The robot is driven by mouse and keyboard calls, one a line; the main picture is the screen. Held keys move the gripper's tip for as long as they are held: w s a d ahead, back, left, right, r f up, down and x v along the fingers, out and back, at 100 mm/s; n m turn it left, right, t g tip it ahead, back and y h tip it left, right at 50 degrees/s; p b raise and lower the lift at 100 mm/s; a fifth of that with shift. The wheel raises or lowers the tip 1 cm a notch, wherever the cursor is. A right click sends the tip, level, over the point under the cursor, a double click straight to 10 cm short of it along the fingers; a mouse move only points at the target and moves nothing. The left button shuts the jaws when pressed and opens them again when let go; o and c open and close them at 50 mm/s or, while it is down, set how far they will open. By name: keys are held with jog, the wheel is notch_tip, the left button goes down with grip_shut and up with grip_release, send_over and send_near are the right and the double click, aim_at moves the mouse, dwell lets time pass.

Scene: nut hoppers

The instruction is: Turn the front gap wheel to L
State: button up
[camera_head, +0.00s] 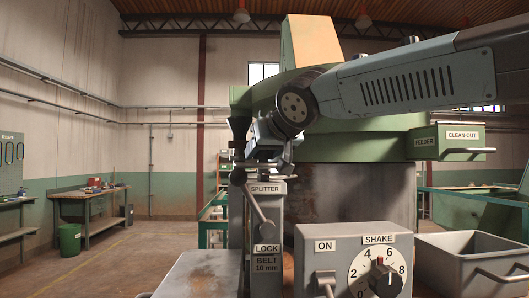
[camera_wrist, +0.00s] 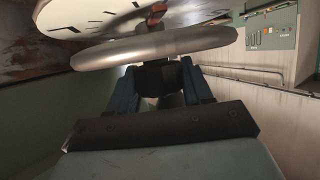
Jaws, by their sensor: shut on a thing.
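In the wrist view a grey wheel (camera_wrist: 155,47) lies edge-on across the upper part, in front of a white dial (camera_wrist: 95,14) with black tick marks and a red pointer (camera_wrist: 155,10). I take it as the front gap wheel. My gripper (camera_wrist: 162,76) has its two blue fingers shut on a dark handle (camera_wrist: 160,72) just below the wheel's rim. The letters on the dial cannot be read. In the head view my gripper (camera_head: 265,145) is by the green machine above the splitter label; the wheel cannot be made out there.
The splitter lever (camera_head: 260,212) and LOCK plate (camera_head: 266,248) stand below my gripper. A SHAKE control box (camera_head: 335,262) with a dial and an ON lever is in front. A grey bin (camera_head: 470,262) stands right. Open floor and workbenches (camera_head: 85,193) lie left.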

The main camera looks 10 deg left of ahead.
jog(key=shift+n+g+y, duration=0.8)
jog(key=shift+n+y, duration=0.2)
jog(key=shift+n+g+y, duration=0.4)
jog(key=shift+n, duration=0.1)
jog(key=shift+n+g+y, duration=0.3)
jog(key=shift+n+g, duration=0.1)
jog(key=o, duration=0.7)
jog(key=shift+d, duration=0.1)
jog(key=v, duration=1.3)
jog(key=shift+s+d+r, duration=0.1)
jog(key=shift+s+d, duration=0.1)
jog(key=shift+s, duration=0.1)
